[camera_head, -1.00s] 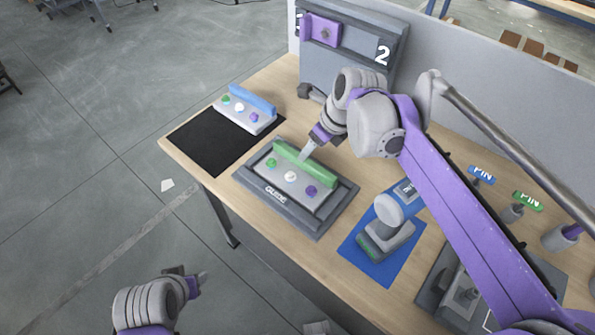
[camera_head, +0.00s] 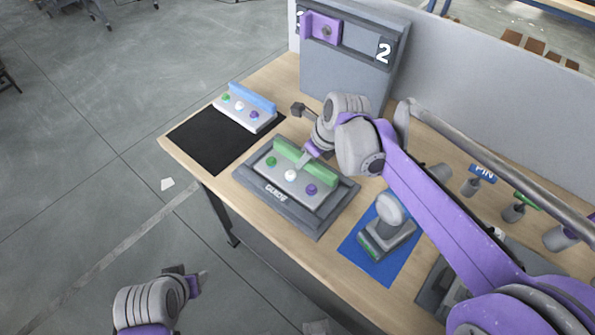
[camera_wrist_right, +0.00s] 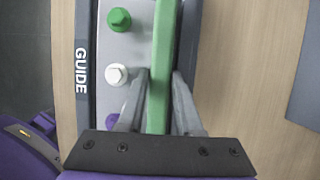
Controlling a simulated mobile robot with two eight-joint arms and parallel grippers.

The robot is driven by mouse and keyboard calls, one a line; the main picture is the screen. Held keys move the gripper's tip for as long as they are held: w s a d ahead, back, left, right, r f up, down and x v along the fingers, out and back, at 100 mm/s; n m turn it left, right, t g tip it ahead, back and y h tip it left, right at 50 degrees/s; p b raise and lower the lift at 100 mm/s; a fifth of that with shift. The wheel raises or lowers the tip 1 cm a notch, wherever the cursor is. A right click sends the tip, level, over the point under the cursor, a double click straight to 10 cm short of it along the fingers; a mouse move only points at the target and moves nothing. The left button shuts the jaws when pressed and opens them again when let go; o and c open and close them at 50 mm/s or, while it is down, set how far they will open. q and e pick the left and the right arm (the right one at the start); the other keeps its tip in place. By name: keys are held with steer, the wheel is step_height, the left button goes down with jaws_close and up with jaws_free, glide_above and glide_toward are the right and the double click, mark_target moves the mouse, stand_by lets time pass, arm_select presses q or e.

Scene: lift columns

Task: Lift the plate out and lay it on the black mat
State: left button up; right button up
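The plate (camera_head: 299,178) is light grey with a green bar handle (camera_head: 320,174) and green, white and purple knobs. It lies in the dark grey GUIDE fixture (camera_head: 279,201). My right gripper (camera_head: 308,155) is at the green handle. In the right wrist view my gripper (camera_wrist_right: 160,78) has one finger on each side of the handle (camera_wrist_right: 163,35), close against it, and appears shut on it. The plate looks seated; no clear gap shows beneath it. The black mat (camera_head: 205,146) lies left of the fixture. My left gripper (camera_head: 198,284) is low, away from the table; its finger opening is unclear.
A similar plate with a blue handle (camera_head: 252,97) lies at the mat's back edge. A grey panel marked 2 (camera_head: 350,55) stands behind. A grey tool on a blue mat (camera_head: 375,265) is right of the fixture. The mat's front part is clear.

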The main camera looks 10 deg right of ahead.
jaws_close()
step_height(320, 180, up, 10)
steer(key=p, duration=0.1)
steer(key=shift+r, duration=0.25)
